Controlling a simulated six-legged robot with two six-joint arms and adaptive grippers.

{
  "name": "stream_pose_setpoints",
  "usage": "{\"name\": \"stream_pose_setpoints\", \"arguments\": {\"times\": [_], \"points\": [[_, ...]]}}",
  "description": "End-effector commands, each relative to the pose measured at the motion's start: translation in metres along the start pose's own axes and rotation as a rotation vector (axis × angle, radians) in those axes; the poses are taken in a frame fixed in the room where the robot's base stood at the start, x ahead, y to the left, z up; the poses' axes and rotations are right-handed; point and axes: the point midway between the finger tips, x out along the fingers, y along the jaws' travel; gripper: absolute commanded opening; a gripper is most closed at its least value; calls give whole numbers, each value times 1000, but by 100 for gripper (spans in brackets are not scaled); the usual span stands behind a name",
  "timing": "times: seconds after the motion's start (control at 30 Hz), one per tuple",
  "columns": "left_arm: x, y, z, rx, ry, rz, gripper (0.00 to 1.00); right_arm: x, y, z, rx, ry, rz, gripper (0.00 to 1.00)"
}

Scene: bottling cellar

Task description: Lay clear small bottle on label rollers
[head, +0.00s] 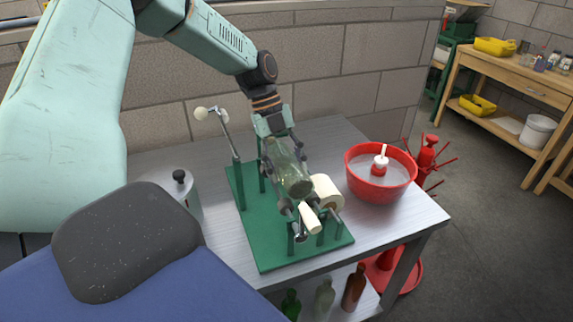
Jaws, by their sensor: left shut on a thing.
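The clear small bottle (291,178) is see-through with a slight green tint. My left gripper (286,165) is shut on it from above and holds it slanting in the picture. The label rollers (299,238) are on a green stand (262,222) on the metal table. The bottle is over or at the rollers; I cannot tell whether it touches them. A cream label roll (327,192) is just right of the bottle's lower end. The gripper and bottle hide part of the rollers. My right gripper is not in view.
A red bowl (379,188) with a red-and-white object in it stands right of the stand. A metal canister (190,196) with a black knob stands left. A lever with a pale ball (202,113) rises at the stand's back left. Several bottles (325,298) stand on the lower shelf.

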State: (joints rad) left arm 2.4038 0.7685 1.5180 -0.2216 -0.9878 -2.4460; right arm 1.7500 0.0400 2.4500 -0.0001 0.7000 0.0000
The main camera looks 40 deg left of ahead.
Motion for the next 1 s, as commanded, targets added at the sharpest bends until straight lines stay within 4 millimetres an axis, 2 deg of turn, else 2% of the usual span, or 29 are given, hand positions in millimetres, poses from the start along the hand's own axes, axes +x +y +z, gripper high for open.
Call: {"name": "stream_pose_setpoints", "arguments": {"times": [1.0], "points": [[4, 0, 2, 1, -1, -2, 0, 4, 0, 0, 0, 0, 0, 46]]}}
